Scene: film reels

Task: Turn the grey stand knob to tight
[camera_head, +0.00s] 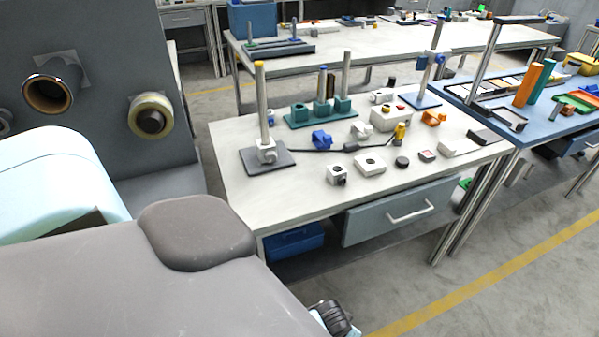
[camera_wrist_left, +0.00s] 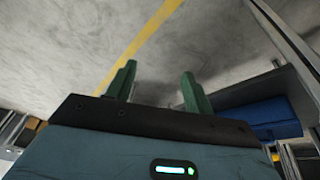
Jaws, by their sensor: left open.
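A stand with a dark grey base plate (camera_head: 252,166) and an upright metal pole (camera_head: 262,100) with a yellow top is at the left end of the white table. A pale grey clamp-like piece (camera_head: 267,152) sits low on the pole. It may carry the stand knob, but the knob and its setting are too small to make out. In the left wrist view, my left gripper (camera_wrist_left: 158,70) has its two green fingers apart with nothing between them. It is over the floor, away from the stand. My right gripper is not in view.
The white table (camera_head: 235,195) also holds a teal block with posts (camera_head: 320,112), a blue clamp (camera_head: 321,139), a white camera-like block (camera_head: 337,174) and several small parts. Below are a drawer (camera_head: 400,213) and a blue bin (camera_head: 292,242), apparently also in the wrist view (camera_wrist_left: 265,115).

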